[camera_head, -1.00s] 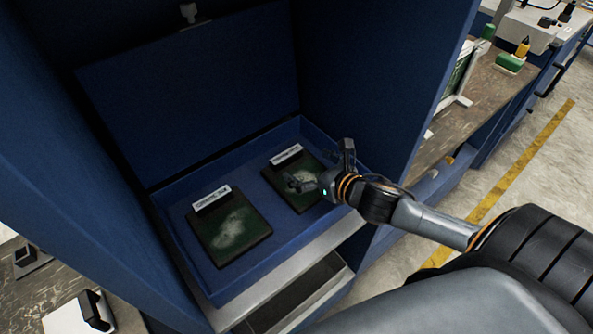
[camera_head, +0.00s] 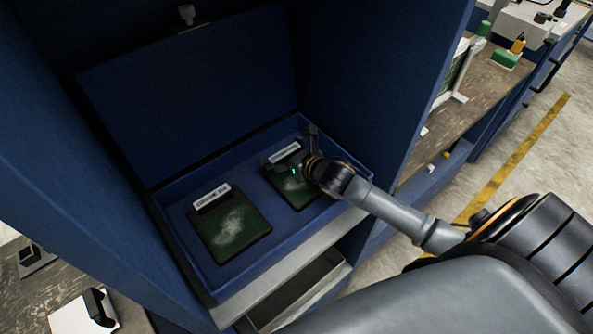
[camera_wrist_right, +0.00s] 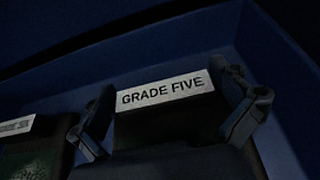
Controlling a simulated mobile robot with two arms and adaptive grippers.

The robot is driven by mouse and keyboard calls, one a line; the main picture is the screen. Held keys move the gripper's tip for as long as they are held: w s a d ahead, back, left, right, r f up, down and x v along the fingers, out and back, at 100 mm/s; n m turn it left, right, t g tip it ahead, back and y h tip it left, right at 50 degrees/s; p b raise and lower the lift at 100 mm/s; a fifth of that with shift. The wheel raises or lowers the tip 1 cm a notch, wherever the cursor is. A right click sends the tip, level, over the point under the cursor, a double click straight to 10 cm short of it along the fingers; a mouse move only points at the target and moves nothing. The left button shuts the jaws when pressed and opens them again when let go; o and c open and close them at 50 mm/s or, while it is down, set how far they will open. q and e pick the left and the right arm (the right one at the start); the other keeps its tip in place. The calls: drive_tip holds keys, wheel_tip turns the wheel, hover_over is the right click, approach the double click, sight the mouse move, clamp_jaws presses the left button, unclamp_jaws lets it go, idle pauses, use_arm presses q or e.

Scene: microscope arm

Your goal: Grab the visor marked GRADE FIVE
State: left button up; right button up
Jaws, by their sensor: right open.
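The visor marked GRADE FIVE (camera_head: 279,181) is a dark green plate with a white label along its far edge, lying in the right part of a blue box. In the right wrist view its label (camera_wrist_right: 163,92) reads clearly. My right gripper (camera_head: 299,152) is over that visor's far end and partly covers it. In the right wrist view the open fingers of my right gripper (camera_wrist_right: 168,116) stand to either side of the labelled edge, with nothing gripped. Contact cannot be told. My left gripper is not in view.
A second dark green visor (camera_head: 230,235), with a label too small to read, lies to the left in the same blue box (camera_head: 250,283). The box's raised lid (camera_head: 190,110) stands behind. Blue cabinet walls (camera_head: 375,75) close in both sides.

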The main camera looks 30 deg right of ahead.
drive_tip(key=shift+s, duration=0.1)
drive_tip(key=c, duration=0.3)
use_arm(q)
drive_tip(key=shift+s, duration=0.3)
use_arm(e)
drive_tip(key=c, duration=0.7)
drive_tip(key=shift+o, duration=0.2)
drive_tip(key=shift+r, duration=0.55)
wheel_tip(320, 180, up, 2)
drive_tip(key=shift+d+r+b, duration=0.1)
drive_tip(key=shift+r+b, duration=0.05)
drive_tip(key=shift+b, duration=0.35)
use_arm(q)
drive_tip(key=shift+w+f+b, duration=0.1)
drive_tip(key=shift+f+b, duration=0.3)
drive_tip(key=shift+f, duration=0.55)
use_arm(e)
drive_tip(key=d+r+v, duration=0.1)
drive_tip(key=v, duration=0.7)
drive_tip(key=w+d+r+v, duration=0.1)
drive_tip(key=r+v, duration=0.1)
drive_tip(key=v, duration=0.6)
